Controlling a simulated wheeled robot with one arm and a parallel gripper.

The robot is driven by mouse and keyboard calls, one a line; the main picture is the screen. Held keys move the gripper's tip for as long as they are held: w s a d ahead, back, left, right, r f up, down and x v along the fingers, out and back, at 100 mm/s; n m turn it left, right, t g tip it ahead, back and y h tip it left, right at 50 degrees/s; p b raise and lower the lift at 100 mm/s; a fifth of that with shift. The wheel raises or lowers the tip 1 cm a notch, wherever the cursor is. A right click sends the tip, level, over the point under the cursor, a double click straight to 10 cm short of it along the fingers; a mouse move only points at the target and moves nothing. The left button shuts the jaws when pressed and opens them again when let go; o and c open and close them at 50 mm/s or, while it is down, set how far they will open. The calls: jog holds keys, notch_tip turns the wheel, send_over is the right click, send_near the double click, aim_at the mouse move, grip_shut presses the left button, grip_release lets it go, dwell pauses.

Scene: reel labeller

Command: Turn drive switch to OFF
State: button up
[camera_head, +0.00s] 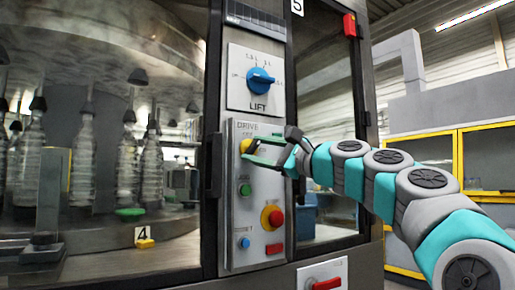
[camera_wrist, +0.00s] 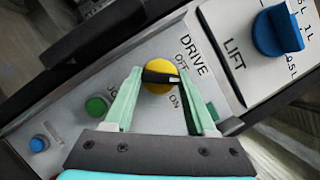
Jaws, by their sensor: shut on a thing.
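The drive switch (camera_wrist: 158,88) is a round yellow knob with a black bar handle, on the grey control panel under the word DRIVE. In the wrist view the words OFF and ON stand beside it, and one end of the bar points between them. My gripper (camera_wrist: 160,72) is shut on the switch, one pale green finger at each end of the bar. In the head view the switch (camera_head: 245,146) is partly hidden by my gripper (camera_head: 249,152), which reaches in from the right.
The blue LIFT knob (camera_head: 260,81) is above. A green button (camera_head: 245,190), a blue button (camera_head: 245,243) and a red knob on yellow (camera_head: 272,217) are below. A door handle (camera_head: 213,165) stands left of the panel, and a red switch (camera_head: 326,284) is lower right.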

jog(key=n+g, duration=0.1)
jog(key=n, duration=0.3)
jog(key=shift+w+d+n+g+h, duration=0.1)
jog(key=shift+w+n+g+h, duration=0.05)
jog(key=shift+n+g+h, duration=0.2)
jog(key=shift+n, duration=0.45)
jog(key=shift+n+g+h, duration=0.35)
jog(key=shift+n+g, duration=0.1)
jog(key=shift+n, duration=0.55)
jog(key=o, duration=1.4)
jog(key=shift+c, duration=0.2)
jog(key=shift+r, duration=0.1)
jog(key=shift+s, duration=0.2)
jog(key=b+v, duration=0.1)
jog(key=v, duration=0.6)
jog(key=shift+s+d, duration=0.2)
